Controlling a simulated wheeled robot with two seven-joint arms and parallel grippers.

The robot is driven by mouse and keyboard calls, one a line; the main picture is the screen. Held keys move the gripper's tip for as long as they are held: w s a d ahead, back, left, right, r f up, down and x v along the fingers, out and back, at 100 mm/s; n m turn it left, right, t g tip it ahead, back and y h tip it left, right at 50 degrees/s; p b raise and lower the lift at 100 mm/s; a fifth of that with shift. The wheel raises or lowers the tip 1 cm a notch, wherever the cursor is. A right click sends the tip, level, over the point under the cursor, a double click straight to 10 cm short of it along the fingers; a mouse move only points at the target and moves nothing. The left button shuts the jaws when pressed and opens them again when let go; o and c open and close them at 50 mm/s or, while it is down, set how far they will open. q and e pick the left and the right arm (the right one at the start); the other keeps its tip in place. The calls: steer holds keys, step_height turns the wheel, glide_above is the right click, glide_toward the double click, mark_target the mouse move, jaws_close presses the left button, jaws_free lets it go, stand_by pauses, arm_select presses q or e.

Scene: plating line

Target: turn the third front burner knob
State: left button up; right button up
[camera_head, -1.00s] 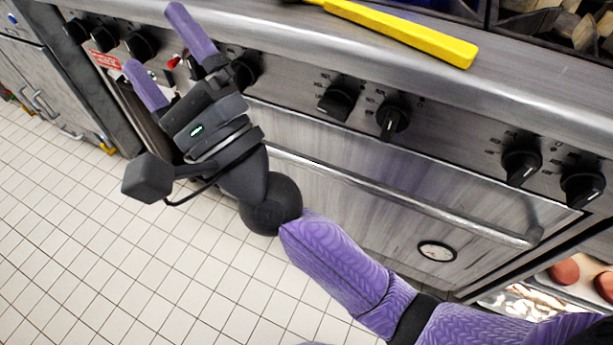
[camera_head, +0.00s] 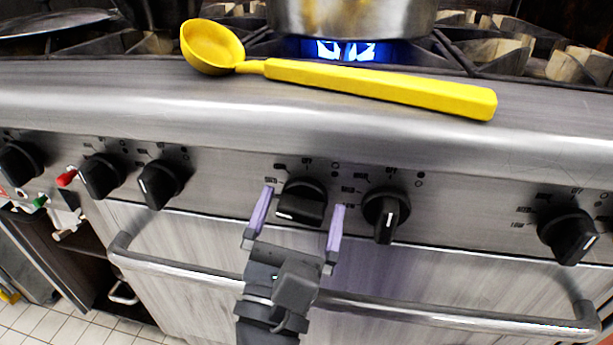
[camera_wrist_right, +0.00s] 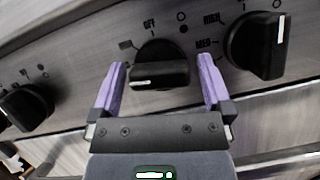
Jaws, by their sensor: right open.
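A row of black knobs runs along the steel front panel of the stove. My right gripper (camera_head: 302,199) is open, its two purple fingers on either side of one black knob (camera_head: 303,208) near the middle of the head view. The same knob (camera_wrist_right: 160,70) sits between the fingers in the right wrist view, its grip bar lying nearly level with a white mark at its left end. I cannot tell whether the fingers touch it. The knob to its right (camera_head: 386,212) has its bar upright; it also shows in the wrist view (camera_wrist_right: 262,47). My left gripper is out of view.
More knobs stand at the left (camera_head: 160,184) and right (camera_head: 568,236). A yellow ladle (camera_head: 380,88) lies on the stove's front ledge. A pot (camera_head: 350,16) stands over a blue flame. An oven handle (camera_head: 420,315) runs below the panel.

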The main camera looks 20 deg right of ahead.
steer(key=shift+w+d+r, duration=0.15)
steer(key=shift+w+d, duration=0.05)
steer(key=shift+w, duration=0.05)
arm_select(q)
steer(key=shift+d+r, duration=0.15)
arm_select(e)
steer(key=c, duration=1.1)
steer(key=shift+s+r+n+t+y+p, duration=0.15)
steer(key=shift+n+t+y+p, duration=0.3)
steer(key=shift+n+p, duration=0.6)
steer(key=n+y+p, duration=0.1)
steer(key=n+p, duration=0.1)
steer(key=n, duration=0.1)
steer(key=shift+r+t+p, duration=0.15)
steer(key=shift+t+p, duration=0.15)
steer(key=shift+t, duration=0.05)
steer(key=n+y+p, duration=0.2)
steer(key=n+p, duration=0.1)
steer(key=n, duration=0.1)
steer(key=shift+t, duration=0.4)
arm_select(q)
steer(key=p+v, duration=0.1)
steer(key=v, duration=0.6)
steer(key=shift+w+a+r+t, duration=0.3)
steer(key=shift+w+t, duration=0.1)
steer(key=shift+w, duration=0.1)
arm_select(e)
steer(key=shift+f+n+y, duration=0.25)
steer(key=shift+n+y, duration=0.2)
steer(key=shift+n, duration=0.2)
